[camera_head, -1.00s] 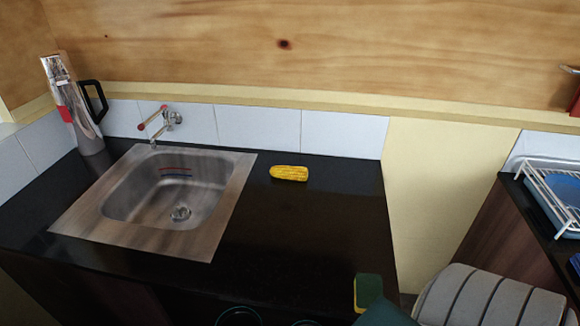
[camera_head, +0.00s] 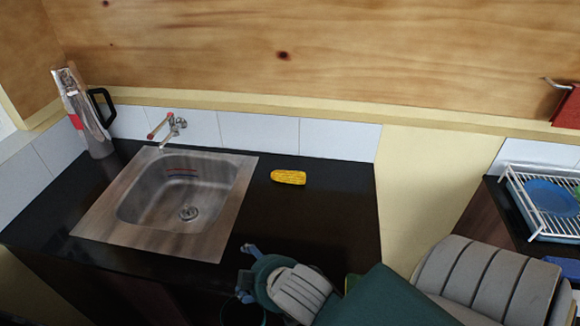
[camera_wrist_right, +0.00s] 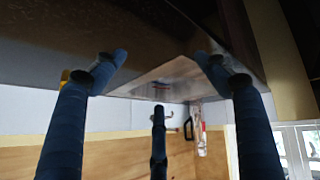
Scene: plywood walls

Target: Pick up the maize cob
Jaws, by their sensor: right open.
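The yellow maize cob (camera_head: 288,177) lies on the black countertop (camera_head: 320,220), right of the sink, near the tiled back wall. My right gripper (camera_head: 246,273) is at the front edge of the counter, nearer to me than the cob and apart from it. Its fingers are spread and empty. In the right wrist view the open fingers (camera_wrist_right: 160,75) frame the counter and sink. A small yellow patch beside the left finger there may be the cob, mostly hidden. My left gripper does not show.
The steel sink (camera_head: 185,195) with its tap (camera_head: 170,130) takes up the counter's left half. A metal jug (camera_head: 88,120) stands in the back left corner. A white dish rack (camera_head: 520,205) with a blue plate (camera_head: 551,197) is at right. The counter around the cob is clear.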

